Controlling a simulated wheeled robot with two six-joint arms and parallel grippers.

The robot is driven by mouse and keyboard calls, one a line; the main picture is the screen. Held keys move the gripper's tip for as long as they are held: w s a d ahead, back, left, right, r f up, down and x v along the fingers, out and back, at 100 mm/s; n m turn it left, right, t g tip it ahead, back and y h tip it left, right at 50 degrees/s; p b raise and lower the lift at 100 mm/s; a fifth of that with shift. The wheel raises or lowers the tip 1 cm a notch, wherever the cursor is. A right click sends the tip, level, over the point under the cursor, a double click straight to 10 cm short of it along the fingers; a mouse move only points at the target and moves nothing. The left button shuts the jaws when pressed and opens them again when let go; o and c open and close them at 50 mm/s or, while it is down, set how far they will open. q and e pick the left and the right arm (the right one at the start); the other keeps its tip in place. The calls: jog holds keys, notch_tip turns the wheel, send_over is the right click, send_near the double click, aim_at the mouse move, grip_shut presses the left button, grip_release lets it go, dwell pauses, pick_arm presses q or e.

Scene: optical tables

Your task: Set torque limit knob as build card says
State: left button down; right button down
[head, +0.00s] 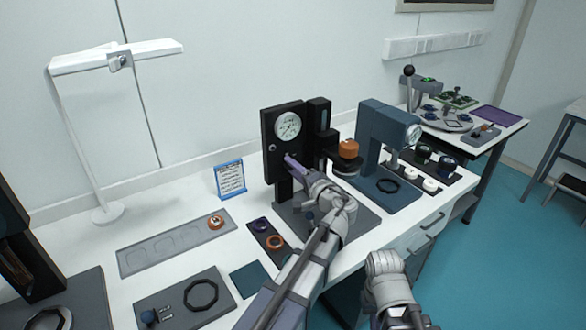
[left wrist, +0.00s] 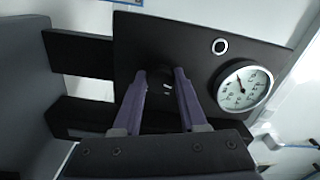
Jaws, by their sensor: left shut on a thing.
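The torque limit knob (left wrist: 165,88) is a small dark knob with pale marks on the black panel (left wrist: 205,50), in the left wrist view. My left gripper (left wrist: 163,76) is shut on it, one purple finger on each side. In the head view my left gripper (head: 288,157) reaches the panel just below the white dial gauge (head: 287,125) and hides the knob. The gauge (left wrist: 243,87) also shows in the left wrist view. The build card (head: 231,179), blue-framed, stands left of the panel; its print is too small to read.
An orange-topped part (head: 348,149) stands right of the panel, beside a blue-grey press (head: 378,140). A grey tray (head: 150,254) and a dark mat with rings (head: 261,240) lie to the left. A white lamp (head: 107,212) stands further left.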

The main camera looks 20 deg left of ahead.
pick_arm(q)
jog(key=shift+f+n, duration=0.1)
jog(key=shift+n, duration=1.9)
jog(key=shift+c, duration=2.2)
grip_release()
jog(key=v, duration=0.8)
